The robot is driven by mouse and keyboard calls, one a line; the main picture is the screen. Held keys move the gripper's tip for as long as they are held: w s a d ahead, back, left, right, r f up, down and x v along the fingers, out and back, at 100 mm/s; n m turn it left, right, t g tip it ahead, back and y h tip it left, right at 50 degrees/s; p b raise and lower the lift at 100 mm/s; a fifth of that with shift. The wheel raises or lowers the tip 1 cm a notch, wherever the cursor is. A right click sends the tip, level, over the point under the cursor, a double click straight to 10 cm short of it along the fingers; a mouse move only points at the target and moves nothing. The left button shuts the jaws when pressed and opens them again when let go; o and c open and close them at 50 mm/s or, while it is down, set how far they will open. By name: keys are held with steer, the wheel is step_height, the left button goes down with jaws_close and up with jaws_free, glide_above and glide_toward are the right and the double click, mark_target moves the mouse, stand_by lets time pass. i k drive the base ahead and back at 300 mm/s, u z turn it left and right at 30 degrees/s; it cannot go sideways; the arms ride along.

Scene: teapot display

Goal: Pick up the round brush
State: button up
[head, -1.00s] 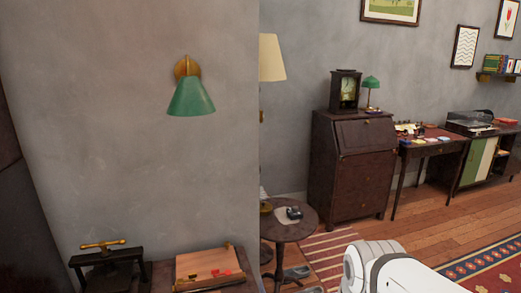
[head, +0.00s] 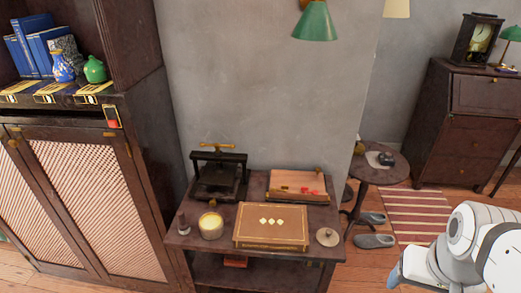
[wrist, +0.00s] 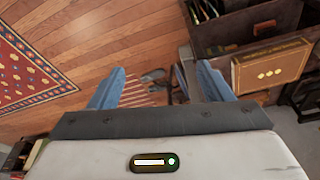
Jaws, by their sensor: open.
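I cannot make out the round brush for certain. Two small things on the dark side table (head: 220,262) are too small to name: a small dark upright object (head: 184,226) at its left front, and a pale round object with a knob (head: 327,237) at its right front. My gripper (head: 396,275) shows partly at the lower right of the head view, apart from the table. In the wrist view my gripper (wrist: 160,88) has its two blue fingers wide apart with nothing held between them.
The table holds a brown box (head: 271,226), also in the wrist view (wrist: 268,70), a pale-filled jar (head: 211,225), a black press (head: 218,178) and a wooden board (head: 298,184). A tall cabinet (head: 95,190) stands left. A round table (head: 375,172) and slippers (head: 373,241) lie right.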

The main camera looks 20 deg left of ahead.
mark_target(184, 227)
steer(key=u, duration=1.85)
